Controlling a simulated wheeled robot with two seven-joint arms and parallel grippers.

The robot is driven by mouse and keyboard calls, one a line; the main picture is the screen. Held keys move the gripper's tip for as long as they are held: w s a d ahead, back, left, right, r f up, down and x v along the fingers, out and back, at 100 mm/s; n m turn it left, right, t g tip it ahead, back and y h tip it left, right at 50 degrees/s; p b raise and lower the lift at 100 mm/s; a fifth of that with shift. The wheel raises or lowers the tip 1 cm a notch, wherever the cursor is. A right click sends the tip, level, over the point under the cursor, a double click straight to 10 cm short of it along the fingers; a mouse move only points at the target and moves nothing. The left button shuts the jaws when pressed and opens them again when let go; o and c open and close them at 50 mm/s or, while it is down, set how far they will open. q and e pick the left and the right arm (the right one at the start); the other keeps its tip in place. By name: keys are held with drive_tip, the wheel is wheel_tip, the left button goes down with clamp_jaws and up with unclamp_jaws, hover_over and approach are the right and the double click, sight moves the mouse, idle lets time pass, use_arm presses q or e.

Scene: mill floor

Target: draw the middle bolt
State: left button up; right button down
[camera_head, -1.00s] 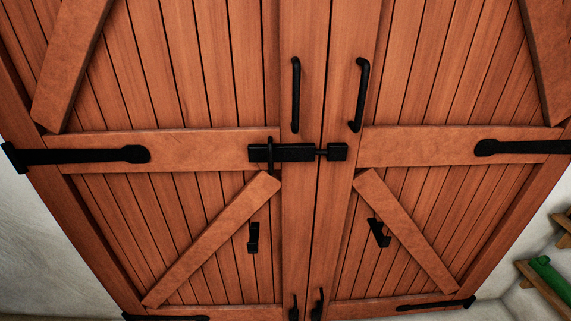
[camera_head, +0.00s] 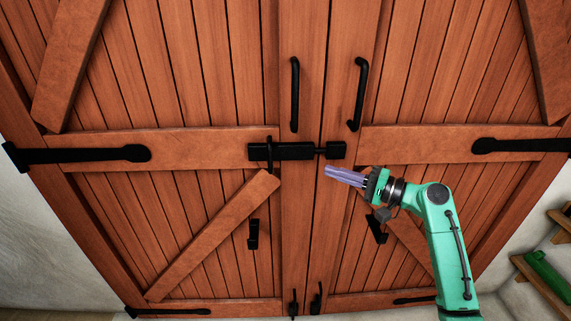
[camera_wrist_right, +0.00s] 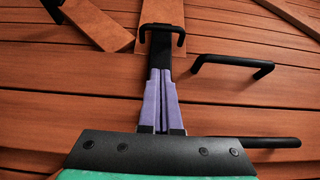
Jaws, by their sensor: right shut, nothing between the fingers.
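The black middle bolt (camera_head: 283,152) lies across the seam of two wooden doors. A short rod runs from its body on the left door to a black keeper (camera_head: 337,151) on the right door. An upright black knob (camera_head: 270,153) stands at the bolt's left end. My right gripper (camera_head: 328,170) is shut and empty, its lavender fingers pointing left just below the keeper in the head view. In the right wrist view the gripper (camera_wrist_right: 161,72) points along the bolt towards the knob (camera_wrist_right: 161,32), and the fingers hide part of the bolt. My left gripper is not in view.
Two upright black pull handles (camera_head: 295,95) (camera_head: 360,95) stand above the bolt. Black hooks (camera_head: 253,235) (camera_head: 377,230) hang lower on each door. Small bolts (camera_head: 293,305) are at the bottom. A shelf with a green item (camera_head: 548,273) is at right.

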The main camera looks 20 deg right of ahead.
sight(270, 156)
drive_tip(key=s+a+p+x, duration=0.2)
drive_tip(key=p+x, duration=0.4)
drive_tip(key=x, duration=0.7)
drive_tip(key=shift+f, duration=0.1)
drive_tip(key=a, duration=0.2)
drive_tip(key=w+a, duration=0.1)
drive_tip(key=a, duration=0.2)
drive_tip(key=shift+w+a, duration=0.15)
